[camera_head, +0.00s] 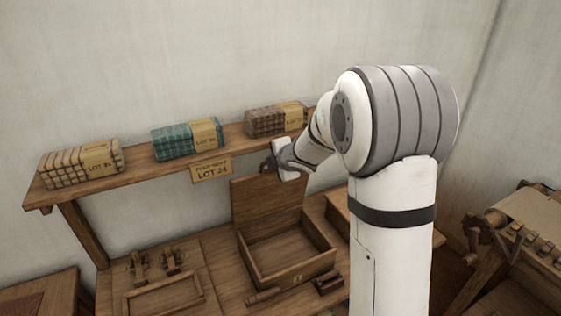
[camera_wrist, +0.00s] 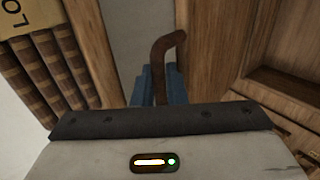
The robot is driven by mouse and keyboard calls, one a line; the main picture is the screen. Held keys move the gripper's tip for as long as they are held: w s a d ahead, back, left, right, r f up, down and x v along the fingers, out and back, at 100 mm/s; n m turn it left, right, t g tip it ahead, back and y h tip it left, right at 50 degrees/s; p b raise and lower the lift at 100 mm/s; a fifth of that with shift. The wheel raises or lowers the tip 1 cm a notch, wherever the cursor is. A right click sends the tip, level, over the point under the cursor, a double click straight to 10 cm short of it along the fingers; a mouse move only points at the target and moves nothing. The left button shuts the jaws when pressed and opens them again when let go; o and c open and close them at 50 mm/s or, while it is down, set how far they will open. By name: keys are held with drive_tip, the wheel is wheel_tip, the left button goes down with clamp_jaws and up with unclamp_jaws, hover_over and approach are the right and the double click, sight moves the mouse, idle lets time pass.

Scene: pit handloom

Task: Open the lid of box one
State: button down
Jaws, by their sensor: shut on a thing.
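A wooden box (camera_head: 259,281) stands on the bench with its lid (camera_head: 262,200) raised about upright at the back, so its empty-looking inside shows. A small mark on its front is too small to read, so I cannot confirm its number. My gripper (camera_head: 268,165) is at the lid's top edge. In the wrist view, my gripper's blue fingers (camera_wrist: 160,85) are shut on a curved brown handle (camera_wrist: 163,50). The lid's wooden face and the box's inside show at the right of that view.
A shelf (camera_head: 137,165) above carries cloth bundles (camera_head: 82,163), (camera_head: 187,139), (camera_head: 265,121) and a hanging lot sign (camera_head: 211,171). A second box (camera_head: 338,212) is partly hidden behind my arm. A wooden frame (camera_head: 160,297) and small wooden tools (camera_head: 264,296) lie on the bench.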

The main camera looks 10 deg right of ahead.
drive_tip(key=shift+a+f, duration=0.1)
drive_tip(key=shift+a, duration=0.1)
drive_tip(key=c, duration=1.6)
unclamp_jaws()
drive_tip(key=shift+s, duration=0.1)
drive_tip(key=shift+o, duration=0.2)
drive_tip(key=shift+s, duration=0.1)
drive_tip(key=p+v, duration=0.1)
drive_tip(key=v, duration=0.7)
drive_tip(key=shift+c, duration=0.2)
